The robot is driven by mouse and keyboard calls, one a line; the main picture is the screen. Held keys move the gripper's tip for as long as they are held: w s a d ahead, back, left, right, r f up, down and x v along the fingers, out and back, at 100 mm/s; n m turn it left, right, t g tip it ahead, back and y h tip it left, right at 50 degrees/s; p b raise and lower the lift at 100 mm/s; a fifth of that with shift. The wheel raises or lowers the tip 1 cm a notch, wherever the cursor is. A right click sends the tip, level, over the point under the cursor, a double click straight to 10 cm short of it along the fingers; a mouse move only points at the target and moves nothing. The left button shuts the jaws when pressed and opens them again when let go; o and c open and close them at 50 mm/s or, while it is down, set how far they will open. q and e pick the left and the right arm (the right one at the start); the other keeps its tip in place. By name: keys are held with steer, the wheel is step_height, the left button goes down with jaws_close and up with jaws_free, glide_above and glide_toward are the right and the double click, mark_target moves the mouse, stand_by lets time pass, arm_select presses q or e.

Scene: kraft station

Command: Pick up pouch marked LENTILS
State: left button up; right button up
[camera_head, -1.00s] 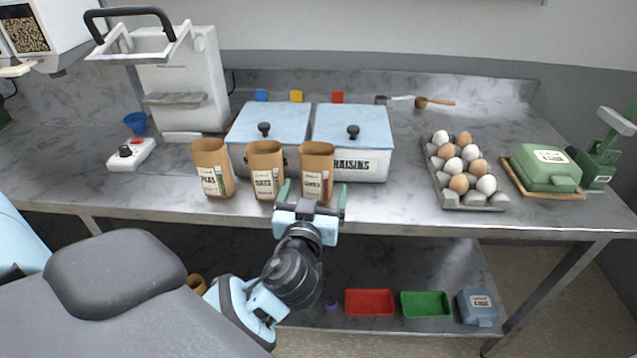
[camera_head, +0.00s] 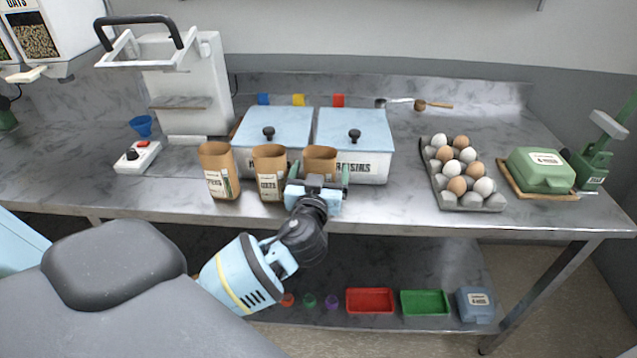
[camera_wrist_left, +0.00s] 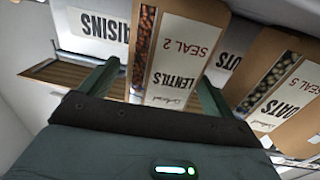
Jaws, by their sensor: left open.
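The LENTILS pouch (camera_wrist_left: 185,50) is a brown kraft bag with a white label and a clear window of reddish lentils. In the left wrist view it stands between the two green fingers of my left gripper (camera_wrist_left: 155,90), which is open. In the head view the pouch (camera_head: 320,158) is the rightmost of three, its lower part hidden behind my left gripper (camera_head: 317,175). I cannot tell whether the fingers touch it. My right gripper is not in view.
The OATS pouch (camera_head: 269,172) stands close on the left, with the PEAS pouch (camera_head: 217,170) beyond it. The RAISINS bin (camera_head: 362,168) is close behind. An egg tray (camera_head: 484,201) and a green box (camera_head: 540,172) lie to the right, with clear counter between.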

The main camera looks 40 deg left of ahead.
mark_target(320, 152)
arm_select(q)
steer(key=shift+w, duration=0.1)
steer(key=c, duration=1.2)
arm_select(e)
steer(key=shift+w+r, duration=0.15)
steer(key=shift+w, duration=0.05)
arm_select(q)
step_height(320, 152, up, 9)
steer(key=shift+r+p, duration=0.1)
steer(key=shift+p, duration=0.3)
steer(key=shift+r, duration=0.45)
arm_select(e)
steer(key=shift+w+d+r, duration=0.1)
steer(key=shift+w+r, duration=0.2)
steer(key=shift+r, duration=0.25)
